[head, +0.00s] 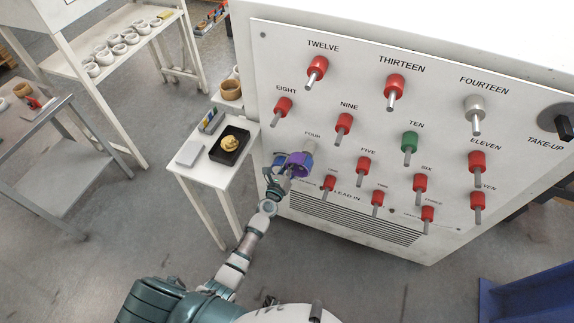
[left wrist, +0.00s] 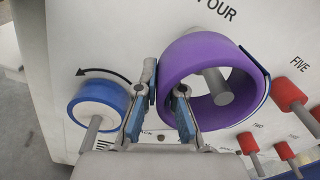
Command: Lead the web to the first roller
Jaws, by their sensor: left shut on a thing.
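My left gripper (head: 284,174) is at the lower left of the white panel, beside a purple ring (head: 300,166). In the left wrist view my left gripper (left wrist: 160,98) has one finger on each side of the purple ring's (left wrist: 205,50) near wall and is shut on it. A grey post (left wrist: 217,85) shows through the ring's opening, below the label FOUR. A blue-rimmed roll (left wrist: 98,104) is left of the gripper, under a curved black arrow. The red roller (head: 329,183) under the partly unreadable first label is right of the ring. No loose web end is clearly visible. My right gripper is out of view.
More red rollers, a green roller (head: 409,143) and a white roller (head: 475,110) stick out of the panel (head: 440,60). A white side table (head: 206,178) with a black tray (head: 245,146) stands close left of my arm. A blue object (head: 528,298) is at lower right.

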